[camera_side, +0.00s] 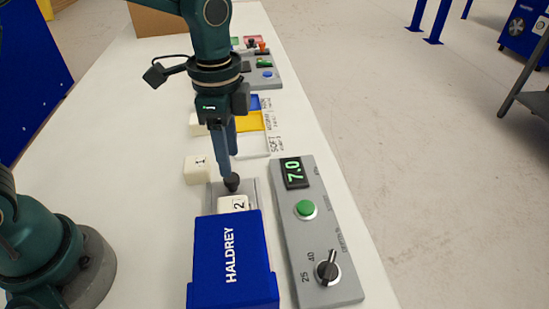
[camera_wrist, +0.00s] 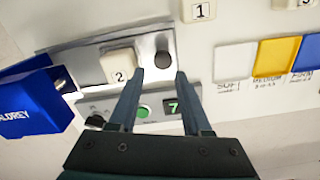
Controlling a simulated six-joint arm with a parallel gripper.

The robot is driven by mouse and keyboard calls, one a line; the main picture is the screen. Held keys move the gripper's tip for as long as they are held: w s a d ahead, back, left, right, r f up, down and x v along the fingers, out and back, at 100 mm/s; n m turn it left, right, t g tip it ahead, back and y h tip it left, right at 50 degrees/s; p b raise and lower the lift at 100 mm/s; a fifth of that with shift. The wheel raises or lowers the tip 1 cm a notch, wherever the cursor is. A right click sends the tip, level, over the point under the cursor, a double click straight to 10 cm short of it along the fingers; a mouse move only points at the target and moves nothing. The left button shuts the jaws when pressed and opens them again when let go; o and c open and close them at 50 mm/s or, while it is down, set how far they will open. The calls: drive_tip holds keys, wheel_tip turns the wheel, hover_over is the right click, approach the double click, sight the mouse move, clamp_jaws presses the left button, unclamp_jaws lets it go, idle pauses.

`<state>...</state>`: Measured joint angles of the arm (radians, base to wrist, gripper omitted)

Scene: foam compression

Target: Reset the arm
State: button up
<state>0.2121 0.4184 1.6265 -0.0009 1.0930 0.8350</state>
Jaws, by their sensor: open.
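My gripper (camera_side: 229,158) is open and empty. In the wrist view its two fingers (camera_wrist: 160,74) are apart, with a black knob (camera_wrist: 163,59) just beyond and between their tips. In the side view the black knob (camera_side: 231,183) shows just below the fingers, and I cannot tell whether they touch it. The knob stands on a grey metal plate (camera_side: 250,190). Foam block 2 (camera_side: 233,204) sits on that plate in front of the blue HALDREY press (camera_side: 230,262), which hides part of it. Foam block 1 (camera_side: 197,169) lies on the table beyond the plate.
A grey control panel (camera_side: 318,250) has a display reading 7.0, a green button (camera_side: 305,209) and a black dial (camera_side: 328,268). White, yellow (camera_wrist: 275,55) and blue pads lie further along, with block 3 (camera_wrist: 293,3) near them. Another panel (camera_side: 262,75) and a cardboard box (camera_side: 158,22) stand at the back.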

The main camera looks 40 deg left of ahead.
drive_tip(key=shift+w+a+r, duration=0.1)
drive_tip(key=shift+w+r, duration=0.05)
drive_tip(key=shift+r, duration=0.2)
drive_tip(key=s+a+r+n+t, duration=0.4)
drive_tip(key=s+r, duration=0.1)
drive_tip(key=r, duration=0.4)
drive_tip(key=s+a+f+n+t, duration=0.1)
drive_tip(key=s+a+f+n, duration=0.1)
drive_tip(key=s+n, duration=0.5)
drive_tip(key=shift+s+f+n+t, duration=0.3)
drive_tip(key=shift+s+f+n, duration=0.05)
drive_tip(key=shift+f+n, duration=0.2)
